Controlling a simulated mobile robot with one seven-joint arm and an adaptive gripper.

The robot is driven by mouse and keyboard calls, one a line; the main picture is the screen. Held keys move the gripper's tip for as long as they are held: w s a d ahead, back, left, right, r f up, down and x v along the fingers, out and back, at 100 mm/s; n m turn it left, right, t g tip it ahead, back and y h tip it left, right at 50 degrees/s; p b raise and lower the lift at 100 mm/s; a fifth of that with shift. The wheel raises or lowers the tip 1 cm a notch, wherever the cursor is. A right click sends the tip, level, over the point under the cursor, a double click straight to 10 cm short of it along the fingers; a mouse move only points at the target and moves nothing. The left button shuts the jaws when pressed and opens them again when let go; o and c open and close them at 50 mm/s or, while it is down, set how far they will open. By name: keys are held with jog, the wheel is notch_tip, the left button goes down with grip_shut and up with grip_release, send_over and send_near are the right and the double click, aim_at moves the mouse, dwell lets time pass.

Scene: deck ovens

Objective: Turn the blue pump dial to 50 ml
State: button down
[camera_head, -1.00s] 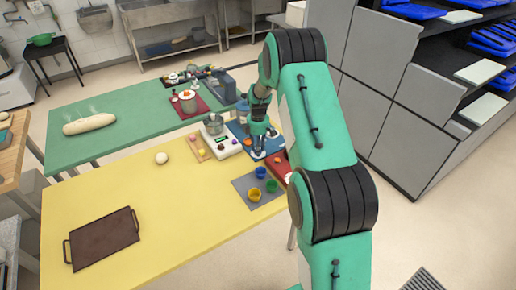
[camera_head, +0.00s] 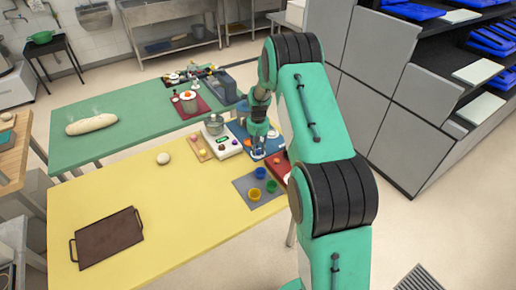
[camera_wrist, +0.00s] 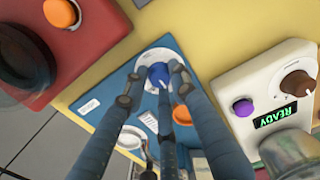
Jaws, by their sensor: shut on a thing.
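The blue pump dial (camera_wrist: 159,74) sits on a white round plate on the blue pump panel (camera_wrist: 198,128) in the wrist view. My gripper (camera_wrist: 155,78) has its fingers around the dial and is shut on it. The fingers cover part of the dial and its scale, so I cannot read the setting. An orange button (camera_wrist: 182,115) is beside the fingers on the same panel. In the head view my gripper (camera_head: 258,152) reaches down onto the blue panel (camera_head: 277,145) at the yellow table's far right; the dial is hidden there.
A white device (camera_wrist: 240,75) with a purple button, a brown knob and a green READY display is close on the right in the wrist view. A red panel (camera_wrist: 100,45) with an orange button is at left. Small cups stand on a grey mat (camera_head: 243,186).

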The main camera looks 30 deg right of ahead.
aim_at(258, 150)
jog(key=m+p, duration=0.1)
jog(key=m, duration=1)
jog(key=shift+m+p, duration=0.4)
jog(key=c, duration=1.4)
grip_release()
jog(key=shift+r, duration=0.1)
notch_tip(258, 150, up, 12)
